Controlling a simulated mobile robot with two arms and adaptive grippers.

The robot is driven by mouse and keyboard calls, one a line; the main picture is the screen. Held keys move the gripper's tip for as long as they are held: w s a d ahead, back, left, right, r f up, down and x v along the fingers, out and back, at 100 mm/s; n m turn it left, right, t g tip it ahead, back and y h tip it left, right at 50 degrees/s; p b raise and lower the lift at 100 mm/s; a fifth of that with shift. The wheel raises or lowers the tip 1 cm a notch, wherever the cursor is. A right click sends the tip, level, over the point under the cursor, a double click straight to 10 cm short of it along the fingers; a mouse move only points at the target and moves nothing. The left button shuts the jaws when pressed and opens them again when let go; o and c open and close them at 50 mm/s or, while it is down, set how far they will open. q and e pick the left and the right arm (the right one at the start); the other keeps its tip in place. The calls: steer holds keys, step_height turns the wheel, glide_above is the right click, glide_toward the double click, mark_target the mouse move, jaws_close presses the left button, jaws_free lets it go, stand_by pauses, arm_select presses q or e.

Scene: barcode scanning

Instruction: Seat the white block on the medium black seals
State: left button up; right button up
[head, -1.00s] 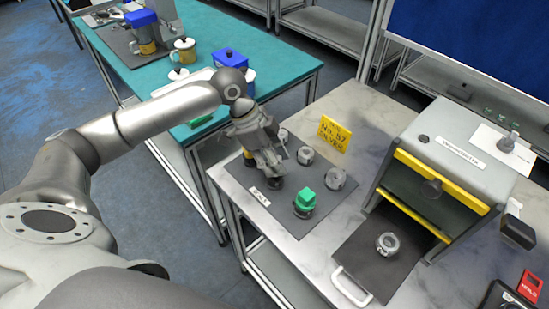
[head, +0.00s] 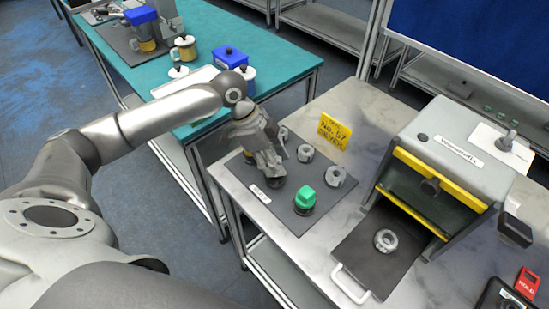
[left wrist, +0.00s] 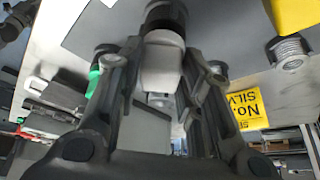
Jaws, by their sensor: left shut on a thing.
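The white block (left wrist: 160,66) shows between the fingers of my left gripper (left wrist: 161,92) in the left wrist view, and the gripper is shut on it. Just above it in that picture is a dark round part (left wrist: 165,14), which looks like the black seals; I cannot tell whether the block touches it. In the head view my left gripper (head: 270,170) is over the left part of the dark mat (head: 240,176) and hides the block. The right gripper is not in view.
A green block on a black base (head: 305,199) and silver rings (head: 336,176) stand close to the right of the gripper. A yellow sign (head: 332,133) stands behind. A grey machine (head: 455,150) with a pulled-out tray (head: 362,262) holding a ring is further right.

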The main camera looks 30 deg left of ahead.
arm_select(q)
steer(key=shift+f, duration=0.5)
stand_by(0.3)
steer(key=o, duration=1.1)
steer(key=shift+o, duration=0.2)
steer(key=shift+o, duration=1.4)
steer(key=shift+p, duration=0.3)
step_height(320, 180, up, 8)
steer(key=p, duration=0.8)
steer(key=shift+f, duration=0.25)
